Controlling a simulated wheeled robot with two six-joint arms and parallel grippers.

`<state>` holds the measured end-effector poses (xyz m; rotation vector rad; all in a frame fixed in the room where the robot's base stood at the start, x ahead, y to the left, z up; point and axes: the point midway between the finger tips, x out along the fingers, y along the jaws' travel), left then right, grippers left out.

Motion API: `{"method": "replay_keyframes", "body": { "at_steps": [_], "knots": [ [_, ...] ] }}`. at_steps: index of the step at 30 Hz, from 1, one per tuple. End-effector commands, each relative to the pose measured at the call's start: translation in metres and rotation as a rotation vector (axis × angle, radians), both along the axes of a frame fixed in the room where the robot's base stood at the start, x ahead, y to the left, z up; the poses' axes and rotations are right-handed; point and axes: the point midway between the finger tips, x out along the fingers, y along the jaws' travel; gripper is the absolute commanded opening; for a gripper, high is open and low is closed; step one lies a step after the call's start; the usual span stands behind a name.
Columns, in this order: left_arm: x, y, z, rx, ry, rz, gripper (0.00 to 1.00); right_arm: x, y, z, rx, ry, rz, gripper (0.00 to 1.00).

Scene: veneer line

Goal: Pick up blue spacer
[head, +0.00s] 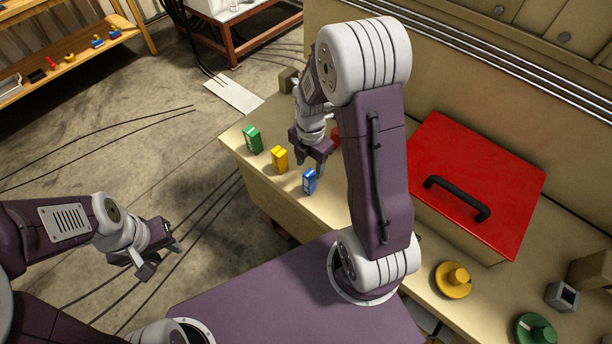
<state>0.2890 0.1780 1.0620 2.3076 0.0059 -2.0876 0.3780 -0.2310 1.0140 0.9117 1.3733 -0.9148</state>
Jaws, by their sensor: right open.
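The blue spacer (309,181) is a small upright block near the front edge of the tan bench (240,163). My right gripper (315,168) is open, pointing down just above and behind the blue spacer in the picture. I cannot tell whether its fingers touch the spacer. My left gripper (160,262) hangs off the bench at the left, over the floor, with its fingers apart and nothing between them.
A yellow block (280,158) and a green block (252,139) stand left of the blue spacer. A red piece (335,138) is mostly hidden behind my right arm. A red-lidded box (470,165) with a black handle stands at right, near yellow (453,280) and green (535,331) round parts.

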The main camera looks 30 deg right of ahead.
Motion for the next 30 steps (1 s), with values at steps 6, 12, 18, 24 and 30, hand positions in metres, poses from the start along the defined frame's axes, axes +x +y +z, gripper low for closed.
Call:
{"method": "replay_keyframes", "body": {
  "at_steps": [6, 12, 18, 24, 30],
  "knots": [
    [0.000, 0.000, 0.004, 0.000, 0.000, 0.000, 0.36, -0.002, 0.001, -0.030, 0.001, 0.005, -0.002, 0.53],
    [0.000, 0.000, 0.005, 0.000, 0.000, 0.000, 0.36, -0.001, 0.001, -0.040, 0.001, 0.001, -0.003, 0.53],
    [0.000, 0.000, 0.013, 0.000, 0.000, 0.000, 0.36, -0.007, 0.005, -0.073, 0.001, 0.006, -0.002, 0.53],
    [0.000, 0.000, 0.013, 0.000, 0.000, 0.000, 0.36, -0.005, 0.004, -0.091, 0.000, 0.000, -0.003, 0.53],
    [0.000, 0.000, 0.013, 0.000, 0.000, 0.000, 0.36, -0.005, 0.004, -0.090, 0.000, 0.000, -0.003, 0.39]
  ]
}}
